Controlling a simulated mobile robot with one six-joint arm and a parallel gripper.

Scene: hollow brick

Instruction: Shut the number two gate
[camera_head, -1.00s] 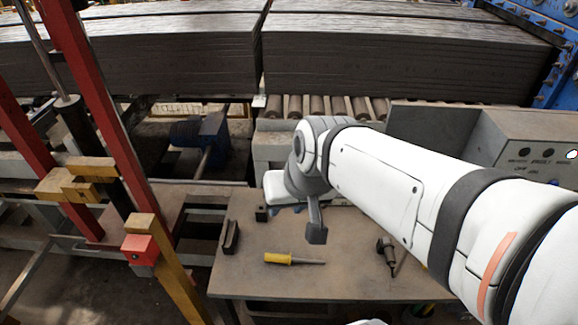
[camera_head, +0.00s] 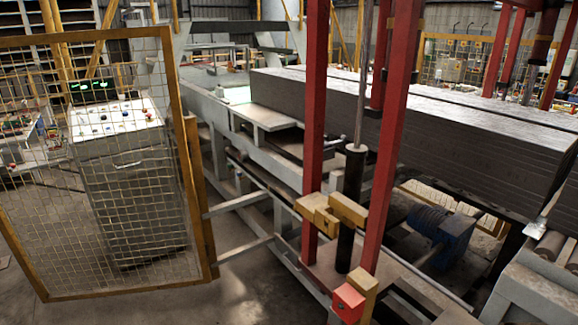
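A yellow-framed wire mesh gate (camera_head: 110,180) stands at the left of the head view. Its right side meets a yellow post (camera_head: 200,190) beside the conveyor frame. No number shows on it, so I cannot tell whether it is the number two gate. It appears swung out at an angle, with a gap between it and the red block (camera_head: 348,302) on a short yellow post at the lower middle. My gripper is not in view.
A control cabinet (camera_head: 130,190) with buttons stands behind the mesh. Red uprights (camera_head: 315,120) and a black cylinder (camera_head: 350,205) stand in the middle. A stack of dark slabs (camera_head: 420,125) lies at the right. Grey floor (camera_head: 240,285) is open at lower middle.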

